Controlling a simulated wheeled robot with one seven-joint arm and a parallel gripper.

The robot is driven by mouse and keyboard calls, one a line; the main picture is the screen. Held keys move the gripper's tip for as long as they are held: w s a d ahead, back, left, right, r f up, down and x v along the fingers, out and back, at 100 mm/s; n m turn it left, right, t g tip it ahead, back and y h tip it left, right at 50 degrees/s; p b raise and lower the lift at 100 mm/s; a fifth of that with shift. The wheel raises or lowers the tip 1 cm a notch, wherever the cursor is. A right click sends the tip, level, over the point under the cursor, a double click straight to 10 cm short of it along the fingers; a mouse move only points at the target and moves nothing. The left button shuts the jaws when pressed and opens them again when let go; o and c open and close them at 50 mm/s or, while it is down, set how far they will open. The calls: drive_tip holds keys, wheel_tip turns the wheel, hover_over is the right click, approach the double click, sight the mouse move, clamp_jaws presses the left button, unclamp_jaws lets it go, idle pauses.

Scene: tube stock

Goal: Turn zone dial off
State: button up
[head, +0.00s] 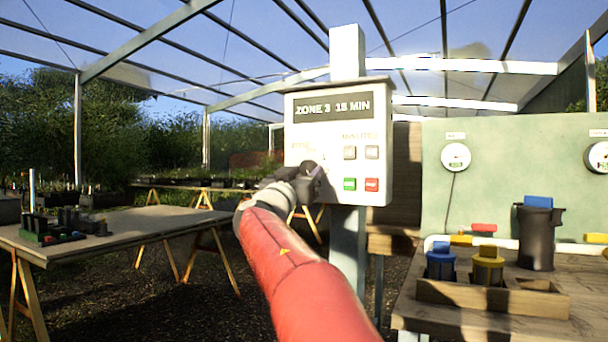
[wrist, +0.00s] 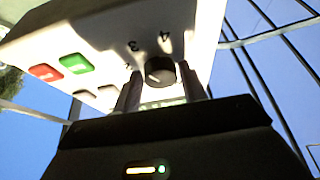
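The zone dial (wrist: 160,71) is a dark round knob on the pale face of the controller box (head: 303,152). In the wrist view the printed numbers 3 and 4 show beside it. A light mark shows on the knob, but which number it points at is hard to tell. My gripper (wrist: 160,68) is at the box face, with one finger on each side of the dial and a small gap at both sides. In the head view my gripper (head: 314,178) hides the dial.
Two grey buttons (head: 361,152), a green button (head: 350,184) and a red button (head: 371,185) sit just right of my gripper. The box is on a post (head: 347,255). A bench (head: 500,325) with containers stands right, a table (head: 120,232) left.

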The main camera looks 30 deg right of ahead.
drive_tip(key=c, duration=0.5)
drive_tip(key=shift+c, duration=0.2)
